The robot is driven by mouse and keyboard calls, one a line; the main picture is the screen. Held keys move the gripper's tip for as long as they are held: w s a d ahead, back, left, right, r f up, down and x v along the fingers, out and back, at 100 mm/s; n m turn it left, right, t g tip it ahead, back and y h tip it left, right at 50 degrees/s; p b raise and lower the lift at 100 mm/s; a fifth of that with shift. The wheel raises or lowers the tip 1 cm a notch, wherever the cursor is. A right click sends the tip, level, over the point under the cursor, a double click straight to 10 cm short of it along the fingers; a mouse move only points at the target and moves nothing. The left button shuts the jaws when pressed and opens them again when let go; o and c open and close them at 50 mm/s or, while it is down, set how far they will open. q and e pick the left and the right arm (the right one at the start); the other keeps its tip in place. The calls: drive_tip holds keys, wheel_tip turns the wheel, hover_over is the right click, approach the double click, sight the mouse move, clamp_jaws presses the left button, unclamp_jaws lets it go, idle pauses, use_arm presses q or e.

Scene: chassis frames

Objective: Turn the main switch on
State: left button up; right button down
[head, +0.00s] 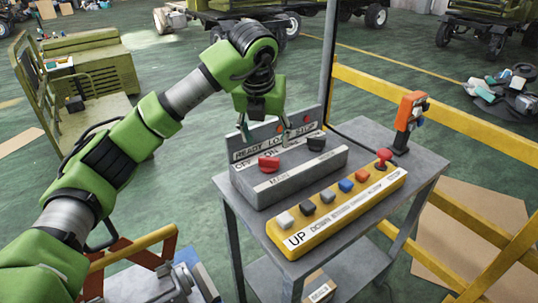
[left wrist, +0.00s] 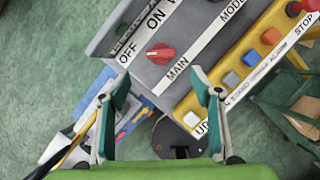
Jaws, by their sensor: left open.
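The main switch (head: 269,163) is a red rotary knob on a grey box (head: 300,181), above the label MAIN. In the left wrist view the knob (left wrist: 160,54) sits near the OFF and ON labels. Its ridge lies roughly sideways and seems to lie toward OFF. My left gripper (head: 264,135) is open and empty, above and behind the knob in the head view. In the left wrist view the knob shows just beyond the gap between the fingertips (left wrist: 162,85), apart from them. My right gripper is not in view.
A black MODE knob (head: 317,141) sits beside the main switch. A yellow panel (head: 340,214) with several buttons and a red STOP button (head: 384,158) lies in front. An orange device (head: 409,115) stands at the grey cart's back right. Yellow rails (head: 455,117) stand at the right.

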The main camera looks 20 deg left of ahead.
sight(269, 158)
use_arm(q)
drive_tip(key=p+x, duration=0.2)
drive_tip(key=x, duration=0.9)
drive_tip(key=shift+s, duration=0.1)
drive_tip(key=shift+d, duration=0.1)
drive_tip(key=c, duration=1.1)
